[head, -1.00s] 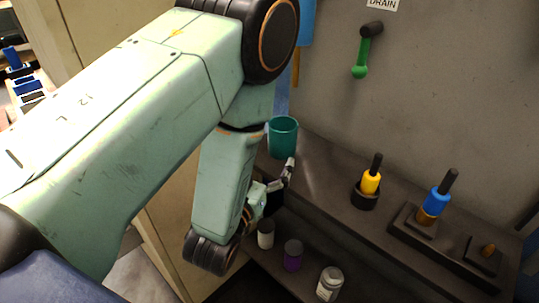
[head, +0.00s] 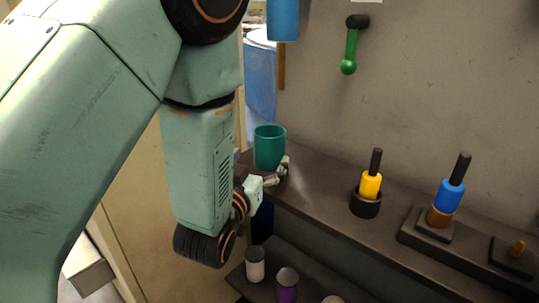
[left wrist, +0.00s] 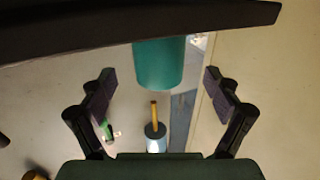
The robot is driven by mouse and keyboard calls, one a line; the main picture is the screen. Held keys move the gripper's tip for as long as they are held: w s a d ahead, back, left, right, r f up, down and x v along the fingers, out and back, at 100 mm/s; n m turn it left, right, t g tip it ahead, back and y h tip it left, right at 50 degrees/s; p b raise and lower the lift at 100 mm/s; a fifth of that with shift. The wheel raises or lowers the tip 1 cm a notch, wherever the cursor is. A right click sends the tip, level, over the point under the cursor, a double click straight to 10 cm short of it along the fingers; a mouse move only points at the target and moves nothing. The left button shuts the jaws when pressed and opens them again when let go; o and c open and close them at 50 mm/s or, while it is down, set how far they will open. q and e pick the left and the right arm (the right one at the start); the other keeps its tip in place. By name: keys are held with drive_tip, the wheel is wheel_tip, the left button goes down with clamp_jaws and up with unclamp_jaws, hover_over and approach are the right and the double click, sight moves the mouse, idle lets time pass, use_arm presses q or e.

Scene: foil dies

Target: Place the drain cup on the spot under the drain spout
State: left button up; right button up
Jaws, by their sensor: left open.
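The teal drain cup (head: 269,147) stands upright at the left end of the dark shelf. In the left wrist view the cup (left wrist: 159,65) shows ahead, centred between the spread fingers. My left gripper (head: 276,174) is open and empty at the cup's near side; I cannot tell whether a finger touches the cup. The fingers also show apart in the left wrist view (left wrist: 158,88). A green fitting with a black top (head: 350,48), which looks like the drain spout, hangs on the wall right of the cup. No marked spot shows clearly under it. My right gripper is out of view.
A yellow tool (head: 370,184) stands in a black ring holder on the shelf. A blue tool (head: 449,194) stands on a base farther right. A white bottle (head: 255,265) and a purple bottle (head: 287,287) stand lower down. The shelf between cup and yellow tool is clear.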

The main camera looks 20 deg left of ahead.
sight(265, 150)
use_arm(q)
drive_tip(key=w+b, duration=0.1)
drive_tip(key=w, duration=0.4)
drive_tip(key=shift+w+a+b, duration=0.1)
drive_tip(key=shift+w+b, duration=0.05)
drive_tip(key=shift+b, duration=0.2)
drive_tip(key=c, duration=1.4)
drive_tip(key=shift+r, duration=0.2)
